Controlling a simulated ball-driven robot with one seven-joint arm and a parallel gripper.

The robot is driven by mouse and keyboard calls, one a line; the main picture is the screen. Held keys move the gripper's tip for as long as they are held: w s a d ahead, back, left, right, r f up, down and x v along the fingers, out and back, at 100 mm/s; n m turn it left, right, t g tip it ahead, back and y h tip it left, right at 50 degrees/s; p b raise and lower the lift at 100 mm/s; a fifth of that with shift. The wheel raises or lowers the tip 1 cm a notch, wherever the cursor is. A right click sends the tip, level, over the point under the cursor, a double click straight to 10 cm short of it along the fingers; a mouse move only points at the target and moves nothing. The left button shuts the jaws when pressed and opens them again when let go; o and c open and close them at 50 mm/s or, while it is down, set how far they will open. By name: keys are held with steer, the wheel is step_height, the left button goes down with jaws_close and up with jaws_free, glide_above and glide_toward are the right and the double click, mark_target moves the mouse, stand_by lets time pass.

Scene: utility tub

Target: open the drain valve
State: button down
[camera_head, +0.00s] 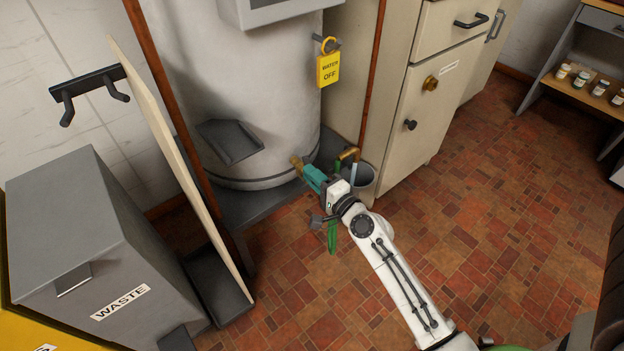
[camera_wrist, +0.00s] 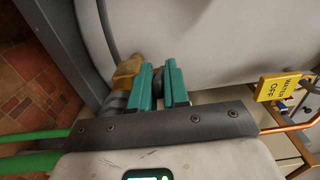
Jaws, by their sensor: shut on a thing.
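The brass drain valve (camera_head: 297,162) sticks out low on the front of the large pale tank (camera_head: 245,95). My gripper (camera_head: 308,172), with teal fingers, is at the valve. In the wrist view the brass valve body (camera_wrist: 127,72) shows just left of and behind the teal fingers. My gripper (camera_wrist: 158,85) is shut on part of the valve there, but the gripped part is mostly hidden by the fingers. I cannot tell the valve's turned position. A green hose (camera_head: 332,237) hangs below my gripper.
A yellow "WATER OFF" tag (camera_head: 328,69) hangs on the tank's upper right. A grey bucket (camera_head: 364,178) stands close right of my gripper. A leaning board (camera_head: 185,170) and a grey waste bin (camera_head: 85,240) are at left. The tiled floor at right is clear.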

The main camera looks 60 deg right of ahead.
steer(key=shift+f, duration=0.1)
stand_by(0.3)
steer(key=c, duration=1.2)
jaws_free()
steer(key=shift+p, duration=0.5)
